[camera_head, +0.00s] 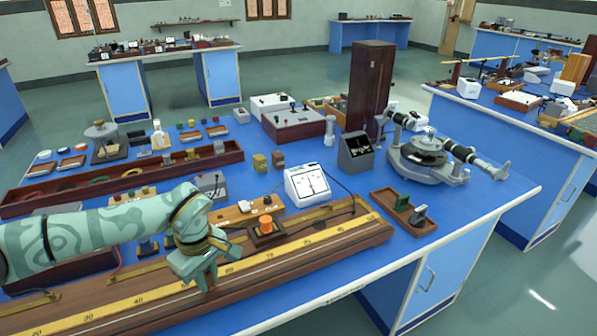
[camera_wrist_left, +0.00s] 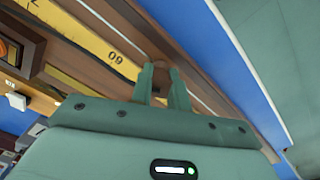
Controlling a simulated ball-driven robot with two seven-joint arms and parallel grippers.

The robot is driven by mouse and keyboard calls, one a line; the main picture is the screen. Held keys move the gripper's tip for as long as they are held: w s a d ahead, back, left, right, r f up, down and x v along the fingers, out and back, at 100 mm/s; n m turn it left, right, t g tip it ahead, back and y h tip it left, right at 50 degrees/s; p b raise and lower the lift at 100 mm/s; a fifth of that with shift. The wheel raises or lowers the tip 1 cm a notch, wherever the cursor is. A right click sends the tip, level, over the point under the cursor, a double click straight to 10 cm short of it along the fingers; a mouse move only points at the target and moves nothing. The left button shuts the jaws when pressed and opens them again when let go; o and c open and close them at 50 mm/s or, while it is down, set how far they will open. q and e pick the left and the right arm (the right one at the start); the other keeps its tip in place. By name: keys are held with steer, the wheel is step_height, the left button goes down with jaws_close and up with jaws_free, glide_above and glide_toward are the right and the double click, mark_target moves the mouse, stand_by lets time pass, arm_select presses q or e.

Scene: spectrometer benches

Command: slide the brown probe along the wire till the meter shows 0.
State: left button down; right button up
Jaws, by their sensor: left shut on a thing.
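My left gripper (camera_head: 207,284) is low over the front part of the long wooden wire board (camera_head: 120,321). In the left wrist view its two fingers (camera_wrist_left: 163,85) are shut on the brown probe (camera_wrist_left: 158,63), of which only a small brown part shows between the tips. In the head view the probe is hidden by the gripper. The yellow scale (camera_wrist_left: 87,38) runs beside the fingers, near its 60 mark.
An orange-topped plug box (camera_head: 266,231) sits at the board's back edge, right of my gripper. A small wooden tray (camera_head: 404,213) lies beyond the board's right end. A grey spectrometer (camera_head: 428,157) stands farther back. The blue bench's front strip is clear.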

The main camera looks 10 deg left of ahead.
arm_select(q)
steer(key=shift+s+f, duration=0.2)
steer(key=shift+f, duration=0.1)
steer(key=c, duration=1.3)
jaws_free()
steer(key=shift+a+r, duration=0.1)
